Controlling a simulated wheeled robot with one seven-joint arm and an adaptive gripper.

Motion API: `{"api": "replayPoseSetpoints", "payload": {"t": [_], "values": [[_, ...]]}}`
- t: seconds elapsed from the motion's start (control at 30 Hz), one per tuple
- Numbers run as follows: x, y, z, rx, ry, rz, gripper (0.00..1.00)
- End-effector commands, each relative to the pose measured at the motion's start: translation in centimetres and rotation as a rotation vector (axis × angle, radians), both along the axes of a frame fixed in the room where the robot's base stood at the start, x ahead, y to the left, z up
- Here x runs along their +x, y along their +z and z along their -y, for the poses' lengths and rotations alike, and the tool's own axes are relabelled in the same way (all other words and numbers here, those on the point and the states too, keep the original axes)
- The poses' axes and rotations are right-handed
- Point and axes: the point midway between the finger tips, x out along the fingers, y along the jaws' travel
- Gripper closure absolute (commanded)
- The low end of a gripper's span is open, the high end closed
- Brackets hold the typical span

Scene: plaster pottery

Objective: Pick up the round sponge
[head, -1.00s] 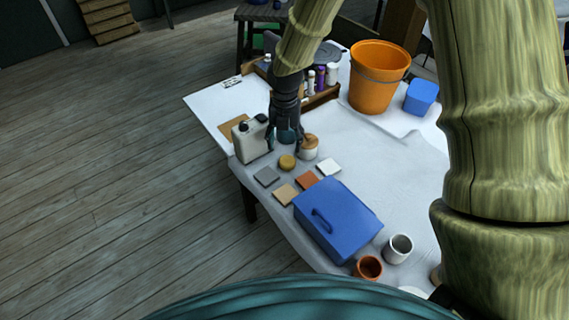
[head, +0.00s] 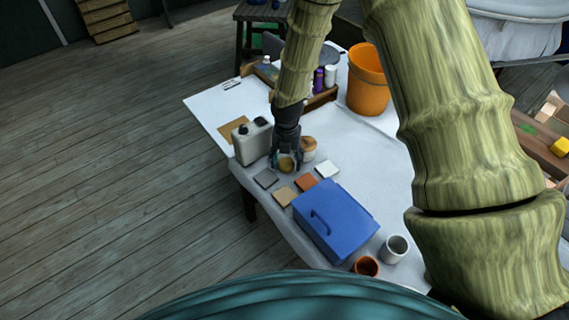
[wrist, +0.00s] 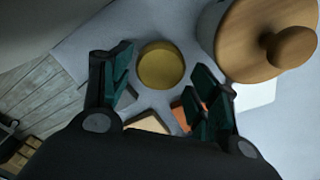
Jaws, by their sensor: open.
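The round sponge (head: 286,164) is a small yellow disc on the white-covered table. In the wrist view the sponge (wrist: 161,65) lies flat just beyond and between my fingertips, with a gap on both sides. My gripper (head: 286,158) points down over it, and its fingers partly hide the sponge in the head view. In the wrist view my gripper (wrist: 165,75) is open and empty, with one dark green finger on each side. I cannot tell the exact height of the fingertips above the table.
A jar with a wooden lid (wrist: 262,45) stands close right of the sponge. A cream canister (head: 252,141) stands to the left. Sample tiles (head: 285,196) and a blue box (head: 335,220) lie nearer. An orange bucket (head: 367,80) stands behind.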

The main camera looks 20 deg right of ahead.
Motion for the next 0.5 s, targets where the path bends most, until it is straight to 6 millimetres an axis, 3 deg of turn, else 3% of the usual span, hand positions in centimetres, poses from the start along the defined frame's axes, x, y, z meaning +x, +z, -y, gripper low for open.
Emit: {"api": "replayPoseSetpoints", "payload": {"t": [0.2, 0.5], "values": [[0.0, -1.4, 0.0, 0.001, 0.001, 0.000, 0.40], [0.0, -1.5, 0.0, 0.000, 0.001, 0.001, 0.42]]}}
